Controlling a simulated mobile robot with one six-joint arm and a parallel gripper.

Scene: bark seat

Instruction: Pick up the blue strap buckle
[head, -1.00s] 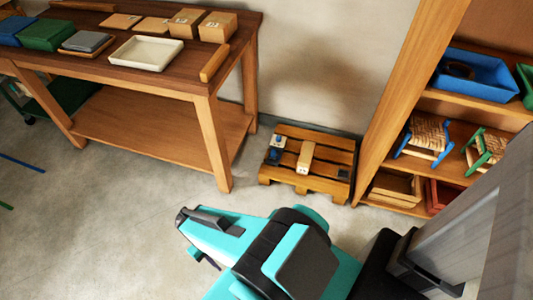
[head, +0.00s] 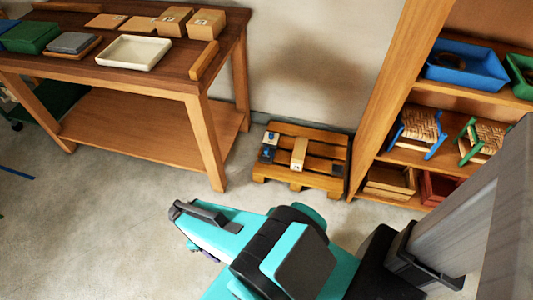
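A low wooden pallet (head: 322,183) stands on the floor against the wall, between the table and the shelf. On its left end is a small blue item (head: 271,136) on a pale base, with a darker blue-grey item (head: 266,155) just in front of it. Either may be the blue strap buckle; they are too small to tell. My teal arm reaches in from the bottom, well short of the pallet. Only a small dark part beneath the arm's far end may belong to my gripper (head: 208,255); its fingers are not clear.
A tan block (head: 299,153) and a small dark item (head: 337,170) also lie on the pallet. A wooden table (head: 140,85) with boxes and a white tray (head: 134,53) stands left. A shelf (head: 385,100) with bins and woven stools stands right. Floor before the pallet is clear.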

